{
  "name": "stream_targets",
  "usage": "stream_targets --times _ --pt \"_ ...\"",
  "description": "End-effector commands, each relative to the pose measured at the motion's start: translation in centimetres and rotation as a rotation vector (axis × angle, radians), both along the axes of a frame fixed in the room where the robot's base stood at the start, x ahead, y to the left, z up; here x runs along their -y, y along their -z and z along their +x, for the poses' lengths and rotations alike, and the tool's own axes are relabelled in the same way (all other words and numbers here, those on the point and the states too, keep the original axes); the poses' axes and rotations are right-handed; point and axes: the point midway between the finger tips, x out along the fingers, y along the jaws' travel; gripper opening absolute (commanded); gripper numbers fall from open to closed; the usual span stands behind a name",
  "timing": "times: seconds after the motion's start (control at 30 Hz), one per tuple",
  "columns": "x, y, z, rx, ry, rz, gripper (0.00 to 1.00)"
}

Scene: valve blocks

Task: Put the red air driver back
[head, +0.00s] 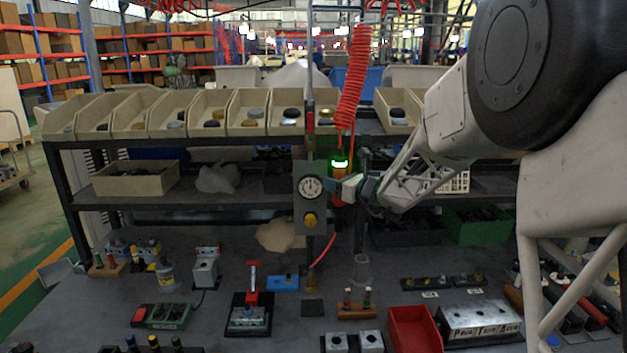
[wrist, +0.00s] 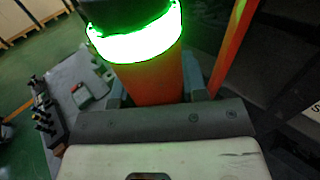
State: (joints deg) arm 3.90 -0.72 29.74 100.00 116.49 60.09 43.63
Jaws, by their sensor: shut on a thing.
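The red air driver (head: 338,185) hangs upright above the bench, under the coiled red hose (head: 353,78), with a glowing green ring near its top. My gripper (head: 347,188) comes in from the right and is shut on it. In the wrist view the driver's orange-red body (wrist: 152,82) stands between my two fingers (wrist: 155,92), with the bright green ring above them. The driver's lower end is hard to make out in the head view and hidden in the wrist view. A grey open cylinder (head: 361,268) stands on the bench below and slightly right of the driver.
A grey gauge box (head: 310,205) on a post stands close left of the driver. Behind are a shelf and a row of beige bins (head: 200,112). Valve blocks, a red tray (head: 414,330) and a red-handled fixture (head: 250,310) crowd the bench (head: 215,335).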

Motion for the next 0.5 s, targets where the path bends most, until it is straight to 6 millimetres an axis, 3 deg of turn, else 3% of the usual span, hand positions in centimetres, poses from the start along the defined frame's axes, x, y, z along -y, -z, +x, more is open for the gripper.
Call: stream_targets --times 0.23,0.5 --pt "5.3 3.8 1.8 0.004 0.023 0.009 0.02" --pt "8.4 6.2 2.4 0.007 0.035 0.016 0.02"
